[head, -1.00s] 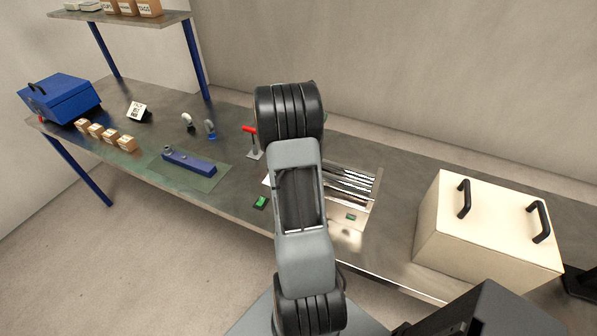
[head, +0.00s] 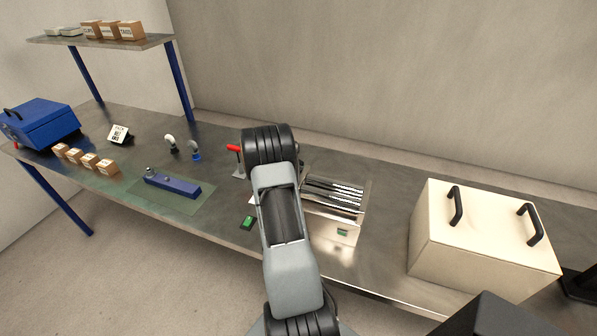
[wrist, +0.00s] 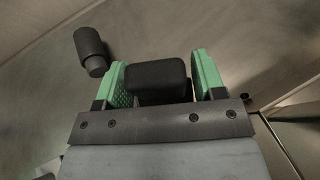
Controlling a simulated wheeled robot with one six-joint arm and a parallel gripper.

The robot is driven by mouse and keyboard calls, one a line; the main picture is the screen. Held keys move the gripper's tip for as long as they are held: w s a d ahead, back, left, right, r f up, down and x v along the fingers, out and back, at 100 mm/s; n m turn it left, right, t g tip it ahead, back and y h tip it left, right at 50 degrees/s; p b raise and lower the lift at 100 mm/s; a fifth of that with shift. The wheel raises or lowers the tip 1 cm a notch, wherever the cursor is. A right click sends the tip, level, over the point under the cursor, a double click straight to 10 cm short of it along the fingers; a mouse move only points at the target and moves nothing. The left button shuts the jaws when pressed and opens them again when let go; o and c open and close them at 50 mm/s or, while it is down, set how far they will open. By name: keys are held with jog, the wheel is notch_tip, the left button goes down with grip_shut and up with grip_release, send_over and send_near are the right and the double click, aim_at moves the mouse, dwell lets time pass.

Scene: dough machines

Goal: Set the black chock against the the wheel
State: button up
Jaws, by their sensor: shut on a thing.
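In the wrist view my gripper (wrist: 160,85) is shut on a black block with rounded corners, the black chock (wrist: 158,78), held between its two green finger pads. In the head view my gripper and the chock are hidden by my own arm. I cannot make out a wheel for certain. A blue case (head: 40,122) at the far left end of the bench has small red parts at its base, too small to identify.
A long metal bench (head: 225,150) carries small cartons (head: 85,158), a blue bar on a green mat (head: 172,184), a slotted metal unit (head: 335,195) and a cream box with black handles (head: 485,240). A dark cylinder (wrist: 90,50) shows left of the gripper in the wrist view.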

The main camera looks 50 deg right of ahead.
jog(key=shift+f, duration=1.2)
jog(key=shift+f, duration=0.2)
jog(key=o, duration=1.1)
jog(key=shift+c, duration=0.2)
jog(key=shift+r, duration=0.1)
